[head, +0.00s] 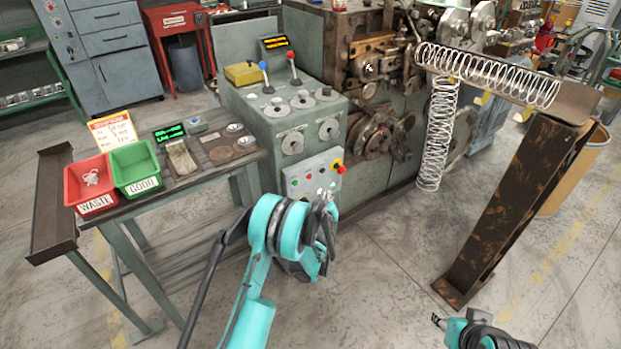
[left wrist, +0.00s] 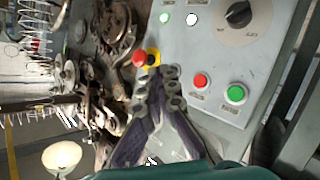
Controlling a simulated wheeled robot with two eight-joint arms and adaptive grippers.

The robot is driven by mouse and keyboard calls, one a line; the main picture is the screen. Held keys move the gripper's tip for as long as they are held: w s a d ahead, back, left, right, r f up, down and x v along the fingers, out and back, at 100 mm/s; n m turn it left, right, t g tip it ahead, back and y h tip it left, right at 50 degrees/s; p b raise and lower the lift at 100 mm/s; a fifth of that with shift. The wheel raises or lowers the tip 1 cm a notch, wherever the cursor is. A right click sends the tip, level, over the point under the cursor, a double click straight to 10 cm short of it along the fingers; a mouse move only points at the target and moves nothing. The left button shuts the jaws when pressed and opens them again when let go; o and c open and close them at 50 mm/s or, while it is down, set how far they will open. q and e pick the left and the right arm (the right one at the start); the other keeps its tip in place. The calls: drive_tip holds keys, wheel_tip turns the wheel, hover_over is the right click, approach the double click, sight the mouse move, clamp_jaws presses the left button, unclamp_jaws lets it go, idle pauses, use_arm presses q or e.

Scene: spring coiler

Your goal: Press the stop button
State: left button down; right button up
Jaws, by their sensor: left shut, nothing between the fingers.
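The grey control panel (head: 305,175) is on the front of the green machine cabinet. A red mushroom button with a yellow collar (head: 337,167) is at its right end; it also shows in the left wrist view (left wrist: 141,58). The left wrist view also shows a smaller flat red button (left wrist: 199,82) beside a green button (left wrist: 235,94). My left gripper (head: 328,202) is shut and empty in front of the panel. In the left wrist view its fingertips (left wrist: 165,78) appear close to the mushroom button; contact cannot be told. My right gripper (head: 440,321) is partly visible at the bottom right.
A black dial (left wrist: 237,14) is on the panel. A bench at left holds a red waste bin (head: 90,185) and a green good bin (head: 136,168). A rusty chute (head: 510,205) with coiled springs (head: 487,75) stands at right. The floor between is open.

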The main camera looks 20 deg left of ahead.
use_arm(q)
drive_tip(key=w+a, duration=0.5)
drive_tip(key=a, duration=0.2)
drive_tip(key=shift+w, duration=0.2)
idle(1.4)
drive_tip(key=shift+w+a, duration=0.25)
drive_tip(key=shift+a, duration=0.05)
drive_tip(key=shift+w+a, duration=0.25)
drive_tip(key=shift+a, duration=0.05)
idle(0.7)
idle(0.3)
drive_tip(key=shift+s+d, duration=0.5)
drive_tip(key=shift+d, duration=0.1)
drive_tip(key=s+d, duration=0.1)
drive_tip(key=d, duration=0.1)
drive_tip(key=s+d, duration=0.2)
idle(0.4)
